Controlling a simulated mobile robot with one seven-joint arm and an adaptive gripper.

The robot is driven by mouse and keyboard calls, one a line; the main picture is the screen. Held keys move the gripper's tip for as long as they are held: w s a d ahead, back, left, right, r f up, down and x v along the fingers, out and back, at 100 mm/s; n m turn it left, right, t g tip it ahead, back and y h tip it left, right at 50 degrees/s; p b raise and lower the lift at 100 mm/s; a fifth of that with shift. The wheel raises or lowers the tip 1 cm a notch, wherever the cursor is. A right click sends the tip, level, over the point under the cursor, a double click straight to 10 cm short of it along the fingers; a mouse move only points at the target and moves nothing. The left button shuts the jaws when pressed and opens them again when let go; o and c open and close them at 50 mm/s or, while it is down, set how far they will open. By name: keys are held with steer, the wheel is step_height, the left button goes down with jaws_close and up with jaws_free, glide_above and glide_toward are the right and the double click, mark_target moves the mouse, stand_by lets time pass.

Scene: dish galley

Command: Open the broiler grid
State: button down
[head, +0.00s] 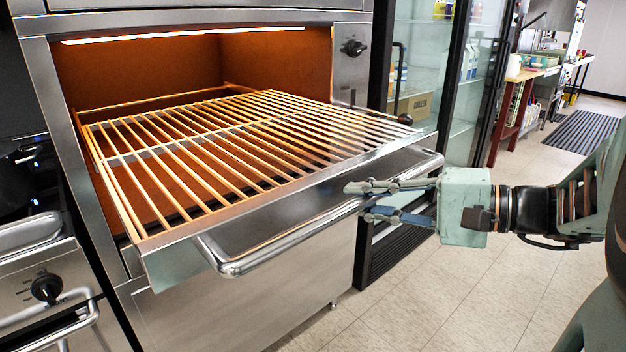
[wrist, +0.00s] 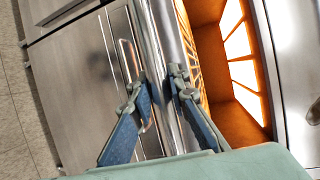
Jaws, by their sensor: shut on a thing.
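The broiler grid (head: 215,155) is a rack of metal bars lit orange, with a steel front panel and a long bar handle (head: 290,241). It stands drawn partly out of the glowing broiler opening in the head view. My gripper (head: 362,200) reaches in from the right, with its fingers at the right part of the handle. In the wrist view, the two fingers (wrist: 160,92) lie on either side of a steel bar or edge. The gripper is shut on the handle. The exact contact is partly hidden by the fingers.
A glass-door fridge (head: 440,70) stands right of the broiler. A round knob (head: 353,47) is on the broiler's right face. A range with a knob (head: 46,288) is at the left. The tiled floor (head: 480,300) in front on the right is clear.

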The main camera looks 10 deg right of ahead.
steer(key=c, duration=1.8)
jaws_free()
steer(key=v, duration=1.2)
steer(key=shift+w, duration=0.1)
